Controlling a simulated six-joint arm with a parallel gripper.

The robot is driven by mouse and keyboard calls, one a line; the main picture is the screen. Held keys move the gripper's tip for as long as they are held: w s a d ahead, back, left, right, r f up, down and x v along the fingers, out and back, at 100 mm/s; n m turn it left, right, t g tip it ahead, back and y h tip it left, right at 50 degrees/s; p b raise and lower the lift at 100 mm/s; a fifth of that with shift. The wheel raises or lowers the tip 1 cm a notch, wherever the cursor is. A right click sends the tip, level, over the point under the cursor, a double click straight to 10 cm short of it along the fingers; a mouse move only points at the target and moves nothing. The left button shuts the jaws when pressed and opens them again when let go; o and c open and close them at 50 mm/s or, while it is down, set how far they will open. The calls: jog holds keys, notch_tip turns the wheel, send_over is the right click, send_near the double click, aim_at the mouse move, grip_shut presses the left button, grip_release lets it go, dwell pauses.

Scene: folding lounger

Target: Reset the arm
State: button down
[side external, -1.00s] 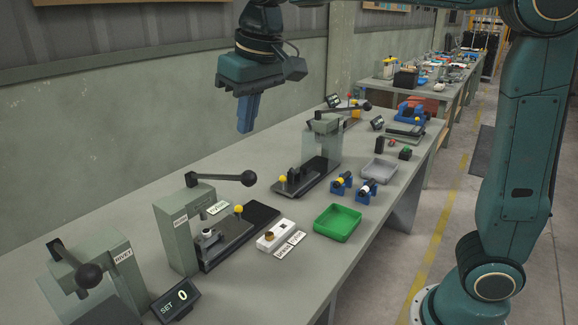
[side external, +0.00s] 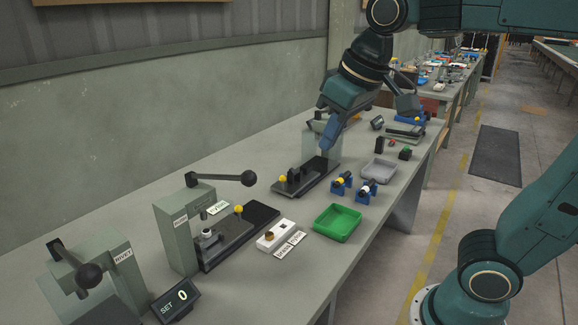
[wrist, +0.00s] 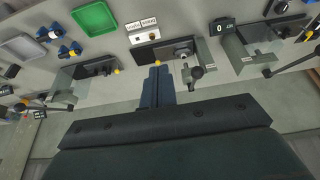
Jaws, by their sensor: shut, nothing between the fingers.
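My gripper (side external: 331,137) is shut and empty. In the side external view it hangs tilted in the air, with its blue fingers in front of the middle press (side external: 318,143) at the back of the bench. In the wrist view the closed fingers of my gripper (wrist: 157,72) point up the picture toward the bench and its presses. My gripper touches nothing that I can see.
The grey bench (side external: 300,290) carries a near press (side external: 176,235), a rivet press (side external: 84,275), a SET display (side external: 176,299), a green tray (side external: 337,223), a grey tray (side external: 379,171) and small blue holders (side external: 366,191). A wall (side external: 150,140) stands behind the bench. The air above the bench's front is free.

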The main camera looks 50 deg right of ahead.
jog(key=s+d+f+t, duration=0.1)
jog(key=s+d+f, duration=0.1)
jog(key=s+f, duration=0.5)
jog(key=shift+s, duration=1.55)
